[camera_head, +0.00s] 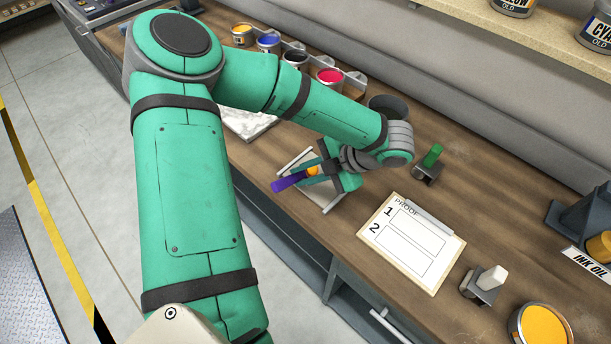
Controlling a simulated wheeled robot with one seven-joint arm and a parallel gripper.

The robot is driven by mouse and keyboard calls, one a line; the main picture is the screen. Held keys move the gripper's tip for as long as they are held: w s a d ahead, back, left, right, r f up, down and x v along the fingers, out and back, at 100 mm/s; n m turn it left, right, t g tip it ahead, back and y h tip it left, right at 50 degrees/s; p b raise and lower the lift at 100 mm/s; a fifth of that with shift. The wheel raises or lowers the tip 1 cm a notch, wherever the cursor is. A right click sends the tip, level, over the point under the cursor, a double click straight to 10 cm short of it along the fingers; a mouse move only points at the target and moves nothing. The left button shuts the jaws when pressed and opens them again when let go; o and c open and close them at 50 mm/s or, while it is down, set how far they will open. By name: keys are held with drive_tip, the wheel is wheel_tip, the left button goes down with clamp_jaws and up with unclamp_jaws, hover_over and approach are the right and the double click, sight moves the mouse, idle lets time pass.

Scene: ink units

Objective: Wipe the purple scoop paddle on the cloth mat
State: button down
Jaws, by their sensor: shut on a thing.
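My gripper (318,172) is shut on the purple scoop paddle (288,182). The paddle's purple part sticks out to the left of the fingers, and an orange patch shows between the fingers. The pale cloth mat (326,198) seems to be the light panel with grey edge strips under the gripper. My gripper and the paddle cover much of it. I cannot tell whether the paddle touches the mat.
Ink cans, including a red one (329,77), stand in a row at the back. A marble slab (250,124) lies behind my arm. A proof board (411,243), a green-handled tool (432,156), a white-handled tool (490,280) and a yellow ink can (543,326) are to the right.

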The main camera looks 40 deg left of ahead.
drive_tip(key=shift+w+a+f, duration=0.1)
drive_tip(key=shift+w+a, duration=0.05)
drive_tip(key=shift+a, duration=0.65)
drive_tip(key=shift+d, duration=1.05)
drive_tip(key=shift+s+d, duration=0.25)
drive_tip(key=shift+d, duration=2.15)
drive_tip(key=shift+s+a, duration=0.1)
drive_tip(key=shift+a, duration=0.95)
